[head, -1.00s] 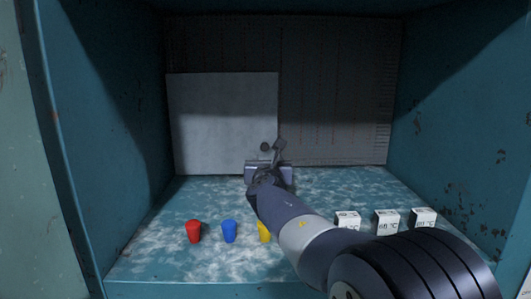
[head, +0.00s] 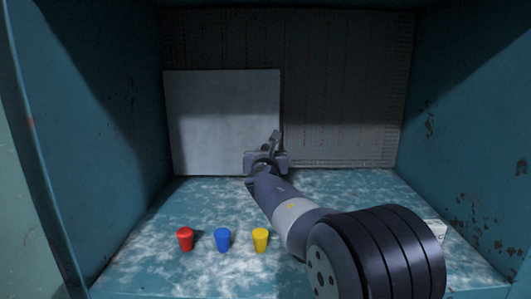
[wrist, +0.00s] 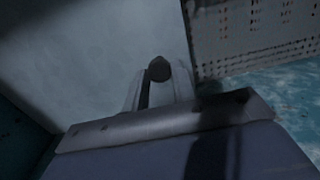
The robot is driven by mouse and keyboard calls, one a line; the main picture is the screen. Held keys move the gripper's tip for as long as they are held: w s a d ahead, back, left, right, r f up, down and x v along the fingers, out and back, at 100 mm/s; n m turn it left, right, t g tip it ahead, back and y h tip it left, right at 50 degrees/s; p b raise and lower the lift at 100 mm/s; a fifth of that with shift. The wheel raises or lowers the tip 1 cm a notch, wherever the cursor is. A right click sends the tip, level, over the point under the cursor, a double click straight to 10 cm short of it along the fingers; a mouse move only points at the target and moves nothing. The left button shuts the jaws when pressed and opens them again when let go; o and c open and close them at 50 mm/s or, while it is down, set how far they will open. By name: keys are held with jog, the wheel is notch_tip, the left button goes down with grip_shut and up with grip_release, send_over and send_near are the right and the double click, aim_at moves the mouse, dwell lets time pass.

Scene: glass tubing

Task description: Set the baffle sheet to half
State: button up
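The baffle sheet (head: 222,110) is a pale grey panel standing upright at the back left of the blue enclosure. It covers roughly the left half of the slotted back wall (head: 345,90). My gripper (head: 273,143) is at the sheet's right part, low down near its right edge. In the wrist view, a dark round knob (wrist: 159,69) shows against the pale sheet (wrist: 95,50). The two fingers of my gripper (wrist: 158,85) stand apart on either side of the knob, and I see no clear grip on it. The head view hides the knob behind my gripper.
A red cup (head: 185,240), a blue cup (head: 223,240) and a yellow cup (head: 260,240) stand in a row on the mottled floor. A white labelled block (head: 436,231) shows partly behind my arm. Side walls bound the enclosure. The back right floor is clear.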

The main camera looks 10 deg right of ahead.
grip_shut()
jog(key=shift+d, duration=0.1)
jog(key=s+d+b, duration=0.2)
jog(key=d+b, duration=0.2)
jog(key=d, duration=0.5)
jog(key=s+d+b, duration=0.1)
jog(key=d+b, duration=0.3)
jog(key=d, duration=0.5)
jog(key=shift+s+d, duration=0.25)
jog(key=shift+s, duration=0.15)
jog(key=o, duration=0.6)
grip_release()
jog(key=shift+c, duration=0.2)
jog(key=shift+s, duration=0.1)
